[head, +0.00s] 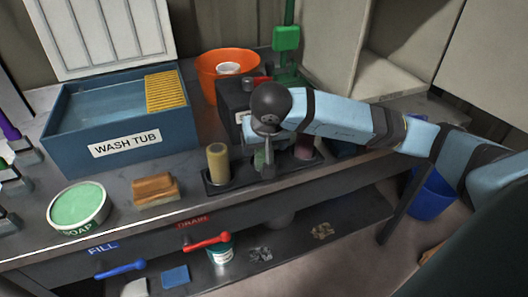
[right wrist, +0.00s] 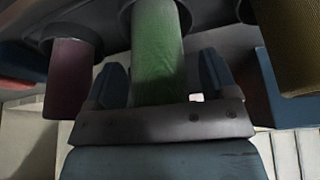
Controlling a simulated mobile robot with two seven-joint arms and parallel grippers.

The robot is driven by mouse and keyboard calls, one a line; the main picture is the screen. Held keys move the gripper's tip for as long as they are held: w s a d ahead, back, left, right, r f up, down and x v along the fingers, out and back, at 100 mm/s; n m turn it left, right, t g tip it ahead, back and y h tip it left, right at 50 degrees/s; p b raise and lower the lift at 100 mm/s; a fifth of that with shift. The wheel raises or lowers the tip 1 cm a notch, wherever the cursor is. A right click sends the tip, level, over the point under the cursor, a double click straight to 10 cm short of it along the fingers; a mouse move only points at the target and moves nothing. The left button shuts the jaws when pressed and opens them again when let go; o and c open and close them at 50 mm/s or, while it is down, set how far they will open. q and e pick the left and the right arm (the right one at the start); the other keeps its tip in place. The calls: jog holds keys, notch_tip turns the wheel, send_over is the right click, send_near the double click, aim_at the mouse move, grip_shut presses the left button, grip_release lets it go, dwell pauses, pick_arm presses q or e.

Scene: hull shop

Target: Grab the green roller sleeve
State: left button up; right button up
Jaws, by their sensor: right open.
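The green roller sleeve (right wrist: 158,50) stands between the two fingers of my right gripper (right wrist: 163,82) in the right wrist view. The fingers are apart, one on each side of the sleeve, and I see gaps to it. In the head view my right gripper (head: 262,160) is over the middle of the black roller tray, and it hides most of the green sleeve (head: 259,158). A yellow sleeve (head: 217,163) stands to its left and a dark red sleeve (head: 304,148) to its right. My left gripper is not in view.
The blue wash tub (head: 60,148) stands on the bench at the left. A brown sponge or brush (head: 155,189) and the green soap dish (head: 78,207) are in front. A dark box (head: 234,95) and an orange bucket (head: 225,62) are behind the tray.

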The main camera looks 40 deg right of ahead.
jog(key=shift+c, duration=0.2)
jog(key=c, duration=1)
jog(key=shift+o, duration=0.2)
